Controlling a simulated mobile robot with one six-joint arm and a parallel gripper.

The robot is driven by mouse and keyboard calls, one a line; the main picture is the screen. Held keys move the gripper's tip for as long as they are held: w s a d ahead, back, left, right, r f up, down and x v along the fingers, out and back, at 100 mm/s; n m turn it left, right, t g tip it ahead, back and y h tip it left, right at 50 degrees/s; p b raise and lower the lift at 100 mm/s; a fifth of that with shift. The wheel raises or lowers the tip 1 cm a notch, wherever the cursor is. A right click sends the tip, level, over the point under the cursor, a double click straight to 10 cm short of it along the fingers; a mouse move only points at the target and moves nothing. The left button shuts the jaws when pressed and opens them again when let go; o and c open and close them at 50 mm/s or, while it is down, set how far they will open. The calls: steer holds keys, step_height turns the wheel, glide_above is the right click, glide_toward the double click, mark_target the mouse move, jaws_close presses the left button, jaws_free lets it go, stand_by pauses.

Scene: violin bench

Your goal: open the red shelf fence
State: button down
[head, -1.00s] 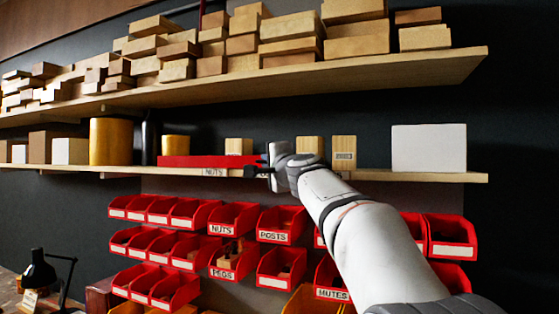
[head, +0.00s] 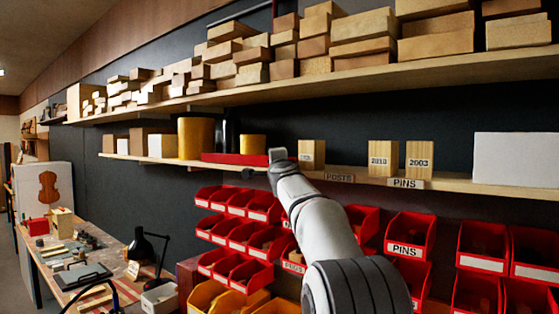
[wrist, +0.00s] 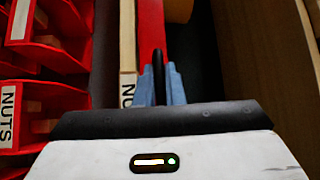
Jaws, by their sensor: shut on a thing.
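The red shelf fence (head: 235,158) is a long, low red bar at the front of the lower wall shelf, in front of a black bottle and a small yellow can. In the wrist view it runs up and away as a red strip (wrist: 151,25). My gripper (wrist: 160,75) has blue fingers shut on a black handle (wrist: 158,72) at the near end of the fence. In the head view my wrist covers the fence's right end, and the fingers are hidden there.
The lower shelf (head: 460,184) also carries wooden blocks (head: 383,158), a white box (head: 515,160) and a large yellow can (head: 193,138). Red bins (head: 408,237) hang below. The upper shelf (head: 400,72) holds stacked wood. A workbench (head: 50,262) with a black lamp (head: 140,247) stands left.

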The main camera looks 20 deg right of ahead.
steer(key=shift+w+a, duration=0.2)
steer(key=shift+w, duration=0.15)
stand_by(0.3)
steer(key=c, duration=1.8)
jaws_free()
steer(key=shift+w+d, duration=0.1)
steer(key=shift+s+f+b, duration=0.2)
steer(key=shift+s+b, duration=0.1)
steer(key=shift+s, duration=0.15)
steer(key=s+a+b, duration=0.1)
steer(key=s+b, duration=0.2)
steer(key=s, duration=0.3)
steer(key=shift+s+a+f, duration=0.2)
steer(key=shift+s+f, duration=0.05)
steer(key=shift+s, duration=0.15)
